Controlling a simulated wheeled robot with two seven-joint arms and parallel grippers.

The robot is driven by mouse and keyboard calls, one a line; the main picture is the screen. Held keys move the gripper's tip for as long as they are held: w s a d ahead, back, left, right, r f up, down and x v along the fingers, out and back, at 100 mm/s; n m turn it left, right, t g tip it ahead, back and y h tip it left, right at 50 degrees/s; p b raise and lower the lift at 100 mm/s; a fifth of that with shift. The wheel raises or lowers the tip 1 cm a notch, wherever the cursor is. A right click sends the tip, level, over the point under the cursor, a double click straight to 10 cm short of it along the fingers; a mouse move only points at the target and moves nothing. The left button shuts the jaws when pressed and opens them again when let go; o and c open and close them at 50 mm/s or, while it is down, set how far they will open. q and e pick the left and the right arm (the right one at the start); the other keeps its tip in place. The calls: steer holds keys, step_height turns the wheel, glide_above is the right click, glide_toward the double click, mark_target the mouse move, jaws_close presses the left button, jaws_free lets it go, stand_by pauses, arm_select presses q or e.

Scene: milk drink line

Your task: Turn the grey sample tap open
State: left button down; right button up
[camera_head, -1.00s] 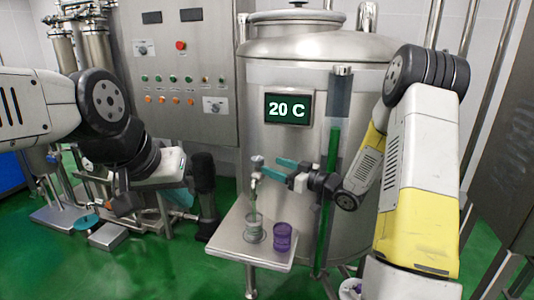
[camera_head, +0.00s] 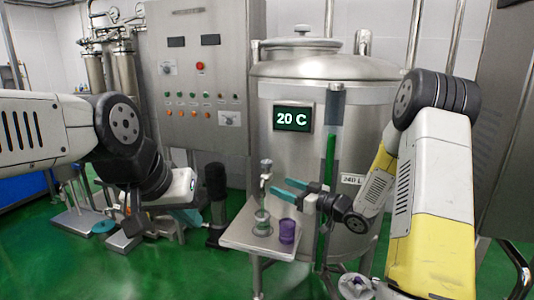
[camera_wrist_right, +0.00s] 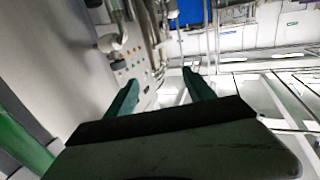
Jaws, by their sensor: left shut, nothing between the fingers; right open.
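The grey sample tap (camera_head: 265,167) stands out at the front of the steel tank, above a small shelf (camera_head: 250,238). A clear glass (camera_head: 262,222) stands under it on the shelf. My right gripper (camera_head: 285,189) is open, with its teal fingers just right of and below the tap handle, apparently apart from it. In the right wrist view the open fingers (camera_wrist_right: 160,92) have nothing visible between them. A pale grey fitting, perhaps the tap, shows at upper left there. My left gripper (camera_head: 186,208) is shut and empty at the left, partly hidden by its own wrist.
A purple cup (camera_head: 287,231) stands on the shelf, right of the glass. The tank (camera_head: 275,155) carries a 20 C display (camera_head: 293,118) and a vertical green level tube (camera_head: 329,160). A control cabinet (camera_head: 205,70) stands to the left. Green floor is open in front.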

steer(key=w+d+r+m+t+h, duration=0.1)
steer(key=d+r+m+h, duration=0.2)
steer(key=d+r+h, duration=0.4)
steer(key=s+d+r+m+h, duration=0.3)
steer(key=s+d+r+h, duration=0.15)
steer(key=s, duration=0.25)
steer(key=s+a+m+g, duration=0.1)
steer(key=s+g, duration=0.2)
steer(key=s, duration=0.9)
steer(key=s+a+f+m+g, duration=0.1)
steer(key=s+a+m+g, duration=0.1)
steer(key=s, duration=1)
steer(key=shift+s+g, duration=0.3)
steer(key=shift+g, duration=0.4)
